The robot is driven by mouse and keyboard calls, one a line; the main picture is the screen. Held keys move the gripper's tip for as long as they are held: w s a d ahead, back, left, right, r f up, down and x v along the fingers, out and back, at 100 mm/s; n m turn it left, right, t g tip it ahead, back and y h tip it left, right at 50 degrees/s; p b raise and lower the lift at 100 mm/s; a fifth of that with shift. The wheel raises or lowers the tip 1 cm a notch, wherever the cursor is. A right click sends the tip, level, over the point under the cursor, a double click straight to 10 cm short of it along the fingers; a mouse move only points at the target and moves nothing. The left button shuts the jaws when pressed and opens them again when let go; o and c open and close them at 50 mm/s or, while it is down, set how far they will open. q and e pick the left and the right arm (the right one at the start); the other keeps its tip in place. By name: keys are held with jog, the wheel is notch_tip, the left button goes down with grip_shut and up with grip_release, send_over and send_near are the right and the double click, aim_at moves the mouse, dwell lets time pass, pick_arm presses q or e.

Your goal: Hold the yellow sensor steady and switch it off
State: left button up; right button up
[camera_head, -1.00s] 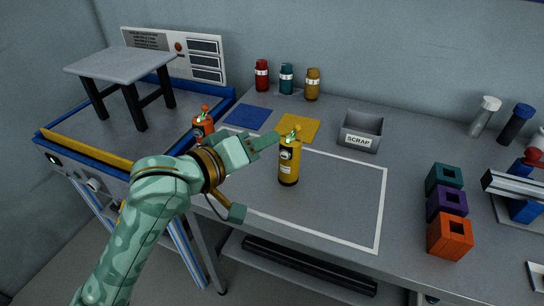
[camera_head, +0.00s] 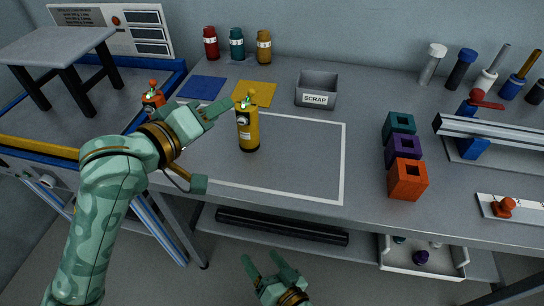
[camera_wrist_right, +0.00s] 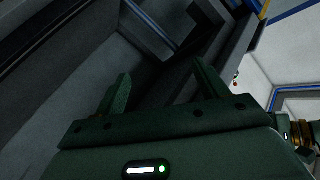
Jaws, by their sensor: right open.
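The yellow sensor (camera_head: 248,133) stands upright on the grey table inside the white outline in the head view.
An orange sensor (camera_head: 153,100) stands behind my left arm. Blue (camera_head: 202,88) and yellow (camera_head: 254,93) mats and a scrap bin (camera_head: 316,90) lie behind the yellow sensor. Coloured blocks (camera_head: 407,180) stand right. A lower shelf (camera_head: 365,249) is under the table.

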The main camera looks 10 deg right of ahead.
jog(key=w+a+r+m+t+y, duration=0.1)
jog(key=a+r+t, duration=0.15)
jog(key=r, duration=0.65)
jog(key=w+a+r+t, duration=0.15)
jog(key=a+r, duration=0.25)
jog(key=r, duration=0.5)
notch_tip(320, 180, up, 5)
jog(key=w+d+m+t+h, duration=0.1)
jog(key=w+d+m+t, duration=0.1)
jog(key=d+m, duration=0.15)
jog(key=m+g+h, duration=0.4)
jog(key=m+g, duration=0.3)
jog(key=m, duration=2)
send_near(252, 134)
jog(key=x, duration=1.3)
jog(key=shift+s, duration=0.1)
